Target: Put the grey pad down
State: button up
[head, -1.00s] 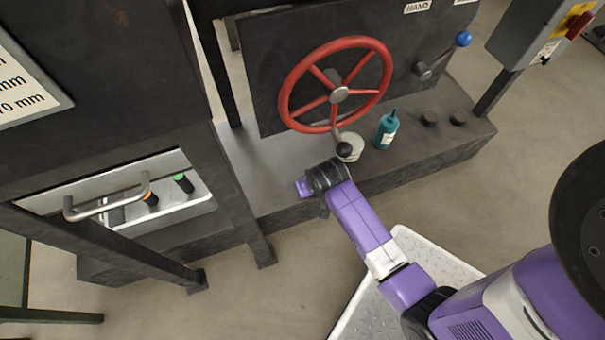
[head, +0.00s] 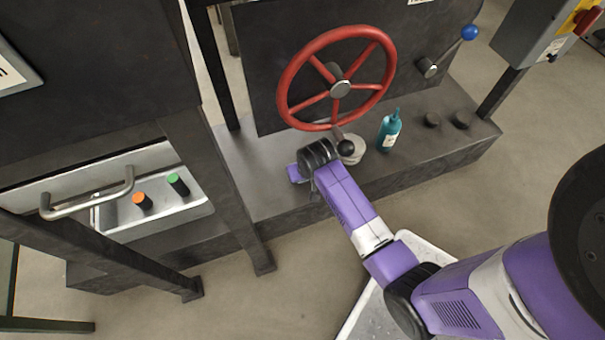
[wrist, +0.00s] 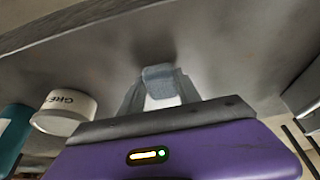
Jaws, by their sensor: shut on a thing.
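My gripper (wrist: 160,100) is shut on the grey pad (wrist: 160,80), a small blue-grey block between the fingertips in the wrist view. Behind the pad is the dark grey surface of the bench ledge (wrist: 225,50); I cannot tell whether the pad touches it. In the head view my wrist is over the ledge (head: 265,190), left of the white tin, and it hides the fingers and the pad.
A white tin (wrist: 68,108) and a teal bottle (head: 390,130) stand on the ledge. The ledge's left part looks clear.

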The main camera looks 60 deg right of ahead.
jog(key=shift+f, duration=0.15)
jog(key=o, duration=1.3)
jog(key=shift+a+r+p, duration=0.1)
jog(key=shift+r+p, duration=0.25)
jog(key=shift+r, duration=0.15)
jog(key=s+a+r+n+t+p, duration=0.1)
jog(key=s+a+r+t+p, duration=0.15)
jog(key=s+a, duration=0.45)
jog(key=s+a+r+n+t+p, duration=0.1)
jog(key=s+a+r+p, duration=0.15)
jog(key=s+a, duration=0.45)
jog(key=s+a+r+n+t+y, duration=0.1)
jog(key=s+a+r+t, duration=0.1)
jog(key=r, duration=0.8)
jog(key=s+a+r+n+t, duration=0.2)
jog(key=s+r+t, duration=0.1)
jog(key=r, duration=0.6)
jog(key=s+a+r+n+t+y, duration=0.1)
jog(key=s+r, duration=0.3)
jog(key=r, duration=0.6)
jog(key=shift+s+a+r+n+t+y+p, duration=0.3)
jog(key=shift+s+a+r+n+t, duration=0.1)
jog(key=shift+t, duration=0.45)
